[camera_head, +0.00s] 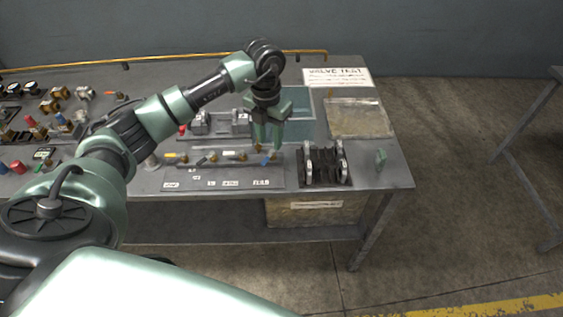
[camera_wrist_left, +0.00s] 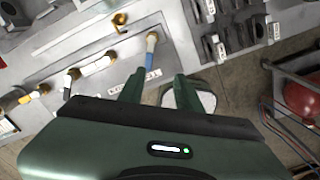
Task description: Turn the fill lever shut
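A grey valve panel (camera_head: 225,180) lies on the bench with a row of small brass valves and colored levers. The blue lever (camera_head: 265,161) is at its right end; it also shows in the wrist view (camera_wrist_left: 150,62). Further left are a white lever (camera_wrist_left: 70,82) and a yellow lever (camera_wrist_left: 25,99). The panel labels are too small to read surely, so I cannot tell which lever is fill. My left gripper (camera_head: 268,140) points down just above the blue lever. In the wrist view its fingers (camera_wrist_left: 158,86) are apart, with the blue lever's end near the gap; I see no contact.
A black rack (camera_head: 325,167) with grey clips stands right of the panel. A shallow tray (camera_head: 358,118) and a "VALVE TEST" sign (camera_head: 337,77) are behind it. More fittings crowd the left side.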

